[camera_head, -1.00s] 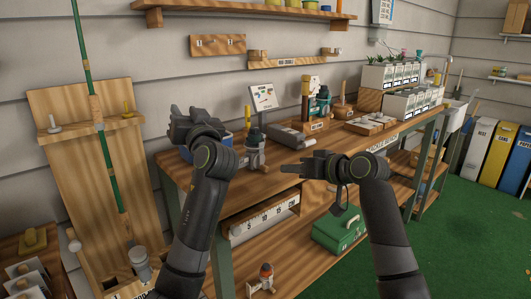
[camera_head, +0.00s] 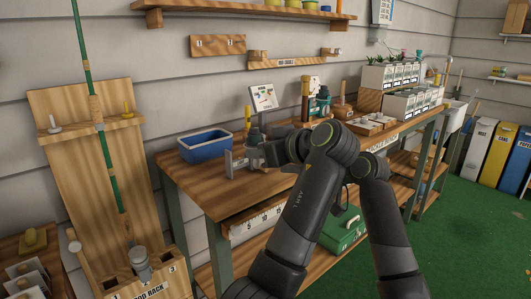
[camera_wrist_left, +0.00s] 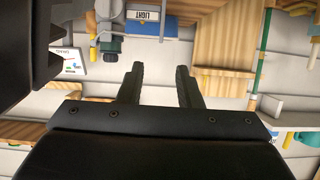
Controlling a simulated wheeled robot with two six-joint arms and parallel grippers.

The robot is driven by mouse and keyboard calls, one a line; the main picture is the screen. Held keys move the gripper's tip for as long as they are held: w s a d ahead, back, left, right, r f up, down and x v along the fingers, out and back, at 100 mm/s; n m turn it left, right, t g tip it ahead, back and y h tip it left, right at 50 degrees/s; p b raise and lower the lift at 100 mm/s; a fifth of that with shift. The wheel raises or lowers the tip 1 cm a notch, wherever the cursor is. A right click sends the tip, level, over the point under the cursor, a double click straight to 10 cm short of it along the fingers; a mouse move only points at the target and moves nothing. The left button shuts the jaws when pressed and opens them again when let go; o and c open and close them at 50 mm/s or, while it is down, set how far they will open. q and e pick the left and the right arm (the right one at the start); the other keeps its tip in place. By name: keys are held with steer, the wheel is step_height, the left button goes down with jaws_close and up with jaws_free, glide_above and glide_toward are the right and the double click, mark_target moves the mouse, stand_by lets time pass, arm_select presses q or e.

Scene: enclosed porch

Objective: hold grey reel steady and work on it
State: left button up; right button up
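What looks like the grey reel (camera_head: 256,157) stands upright near the front edge of the workbench (camera_head: 205,180), with a dark top and a pale grey bracket (camera_head: 230,163) to its left. Small details are unclear. My left gripper (camera_head: 272,153) is at its right side in the head view; whether it touches cannot be told. In the left wrist view, which is upside down, the left fingers (camera_wrist_left: 160,88) are apart with nothing between them. A grey-blue piece with a dark end (camera_wrist_left: 110,28) shows beyond them, off to one side. My right gripper is mostly hidden behind my left arm.
A blue bin (camera_head: 206,146) stands left on the bench. A green case (camera_head: 342,232) is on the lower shelf. A rod rack (camera_head: 95,160) stands at left.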

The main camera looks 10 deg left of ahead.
mark_target(226, 157)
arm_select(q)
steer(key=x, duration=1.7)
steer(key=shift+s+d+f, duration=0.15)
steer(key=shift+f, duration=0.25)
jaws_close()
stand_by(0.4)
